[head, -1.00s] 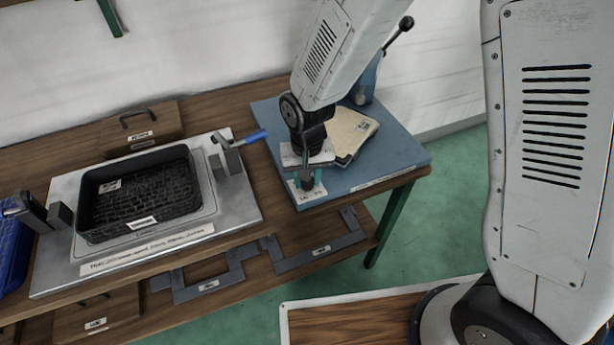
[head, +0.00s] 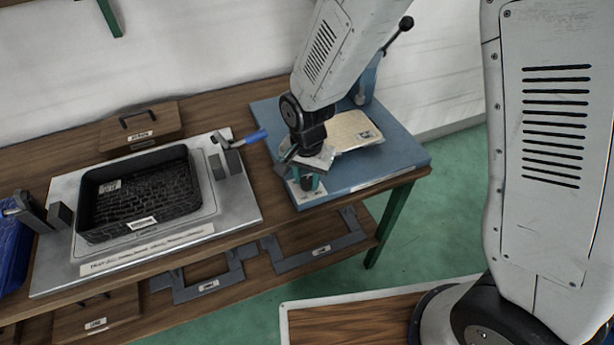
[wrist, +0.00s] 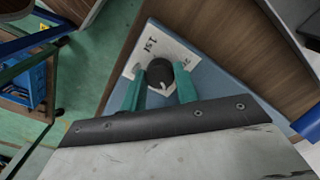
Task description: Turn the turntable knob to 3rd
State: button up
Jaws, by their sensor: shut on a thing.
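The dark round knob (wrist: 159,73) sits on a white label plate (wrist: 150,44) at the corner of the blue panel (wrist: 208,85). The plate reads "1st" near its top; another marking at its right is too small to read. A pale pointer mark shows on the knob's lower edge in the wrist view. My gripper (wrist: 159,88) has its green fingers on both sides of the knob and is shut on it. In the head view my gripper (head: 307,184) is over the panel's front left corner, partly hiding the knob. A tan pad (head: 356,130) lies on the panel behind it.
A black tray (head: 140,193) stands on a metal plate to the left, with a blue-handled clamp (head: 233,150) beside it. A black-knobbed lever (head: 396,39) rises behind the panel. A blue bin (wrist: 26,83) and green floor show at the wrist view's left.

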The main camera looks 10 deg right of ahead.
aim_at(308, 182)
dwell(0.3)
jog(key=o, duration=1)
jog(key=shift+c, duration=0.2)
jog(key=shift+r, duration=0.1)
notch_tip(308, 182, up, 8)
jog(key=shift+f, duration=0.15)
jog(key=shift+s+d+n, duration=0.1)
jog(key=shift+s+n, duration=0.1)
jog(key=shift+n, duration=0.2)
jog(key=s+d+r+n+t, duration=0.1)
jog(key=s+d+r+n, duration=0.4)
jog(key=s+d+r, duration=1.4)
jog(key=shift+s+d, duration=0.25)
jog(key=shift+d, duration=0.55)
